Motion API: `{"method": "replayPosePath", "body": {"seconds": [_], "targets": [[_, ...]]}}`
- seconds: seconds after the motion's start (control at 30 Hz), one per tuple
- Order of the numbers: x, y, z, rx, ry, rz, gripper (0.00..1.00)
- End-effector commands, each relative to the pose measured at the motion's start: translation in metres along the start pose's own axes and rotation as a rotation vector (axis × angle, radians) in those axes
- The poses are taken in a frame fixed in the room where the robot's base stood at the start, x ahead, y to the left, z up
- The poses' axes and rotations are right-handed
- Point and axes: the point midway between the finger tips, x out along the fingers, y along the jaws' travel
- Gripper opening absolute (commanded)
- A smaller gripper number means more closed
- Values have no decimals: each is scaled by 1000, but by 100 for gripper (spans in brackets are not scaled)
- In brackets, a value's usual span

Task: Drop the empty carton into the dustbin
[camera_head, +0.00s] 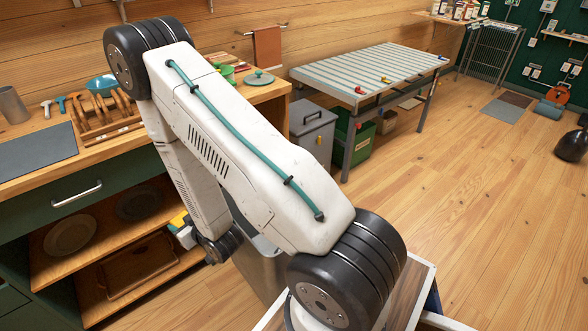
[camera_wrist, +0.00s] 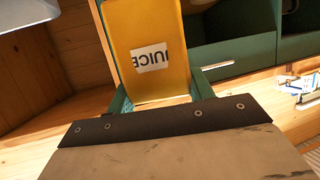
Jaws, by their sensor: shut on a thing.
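A yellow juice carton (camera_wrist: 152,65) with a white label reading JUICE upside down fills the upper middle of the wrist view. The teal fingers of my gripper (camera_wrist: 158,92) are on either side of it, shut on it. In the head view a small yellow part of the carton (camera_head: 179,218) shows left of my arm, in front of the counter's lower shelves. My arm hides most of it there. A grey metal bin-like container (camera_head: 262,272) stands behind my forearm, mostly hidden; I cannot tell for sure that it is the dustbin.
A wooden counter (camera_head: 100,150) with green drawers and open shelves runs along the left. A grey lidded box (camera_head: 312,135) with a handle and a green crate (camera_head: 352,142) stand by a striped table (camera_head: 375,70).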

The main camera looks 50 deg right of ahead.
Motion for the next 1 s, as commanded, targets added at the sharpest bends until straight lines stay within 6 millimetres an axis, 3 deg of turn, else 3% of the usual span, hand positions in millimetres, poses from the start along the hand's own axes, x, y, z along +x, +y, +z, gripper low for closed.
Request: {"method": "replayPosePath", "body": {"seconds": [0.17, 0.3, 0.47, 0.6, 0.7, 0.8, 1.0], "targets": [[20, 64, 8, 36, 2, 46, 31], [31, 144, 20, 64, 7, 92, 31], [27, 234, 40, 82, 9, 142, 31], [10, 305, 60, 86, 9, 181, 31], [-4, 342, 72, 84, 6, 201, 31], [-15, 366, 82, 81, 4, 214, 31], [-23, 384, 92, 77, 0, 223, 31]]}}
